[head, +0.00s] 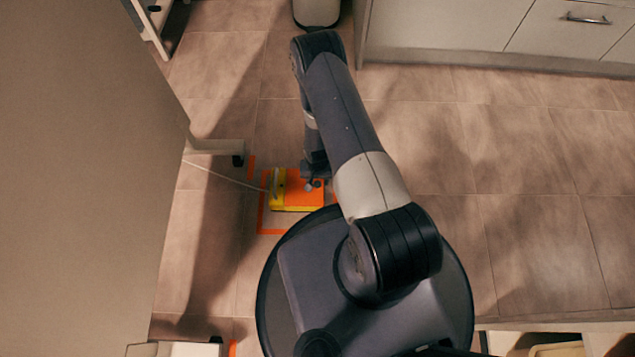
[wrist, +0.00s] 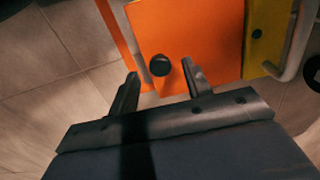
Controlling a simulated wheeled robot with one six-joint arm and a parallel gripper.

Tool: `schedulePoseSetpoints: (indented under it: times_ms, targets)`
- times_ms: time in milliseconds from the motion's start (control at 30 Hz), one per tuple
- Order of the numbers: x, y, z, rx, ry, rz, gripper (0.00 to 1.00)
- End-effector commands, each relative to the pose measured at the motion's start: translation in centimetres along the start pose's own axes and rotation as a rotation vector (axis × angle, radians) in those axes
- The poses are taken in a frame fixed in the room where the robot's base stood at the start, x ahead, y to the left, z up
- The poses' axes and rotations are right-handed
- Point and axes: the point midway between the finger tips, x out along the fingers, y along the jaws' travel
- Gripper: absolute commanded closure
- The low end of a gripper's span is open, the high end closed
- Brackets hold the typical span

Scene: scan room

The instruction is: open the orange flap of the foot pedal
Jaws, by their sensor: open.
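The foot pedal lies on the floor, with a yellow body (head: 297,208) and an orange flap (head: 298,190). In the wrist view the orange flap (wrist: 195,35) fills the top middle, and the yellow body (wrist: 262,25) is to its right. A dark round knob (wrist: 160,66) stands near the flap's edge. My gripper (wrist: 162,82) is open, its two fingers to either side of the knob and slightly short of it in the picture. I cannot tell whether they touch anything. In the head view my gripper (head: 316,184) is at the flap's right side. The flap looks flat.
A metal bar (wrist: 298,45) runs along the yellow body. A thin pale cable (head: 222,174) leads from the pedal to the left. Orange tape (head: 261,212) marks the floor around the pedal. A caster leg (head: 215,147) stands at upper left. Floor to the right is clear.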

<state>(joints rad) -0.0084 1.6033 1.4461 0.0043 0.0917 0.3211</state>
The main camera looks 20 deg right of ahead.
Motion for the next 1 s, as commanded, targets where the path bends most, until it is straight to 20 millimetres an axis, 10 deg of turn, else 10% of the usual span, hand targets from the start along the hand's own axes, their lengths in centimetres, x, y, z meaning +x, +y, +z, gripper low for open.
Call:
schedulePoseSetpoints:
  times_ms: [467, 1000]
  targets:
    - [1.78, 0.0, 0.0, -0.001, 0.0, 0.0, 0.53]
    - [1.76, 0.01, 0.01, -0.001, 0.0, 0.0, 0.96]
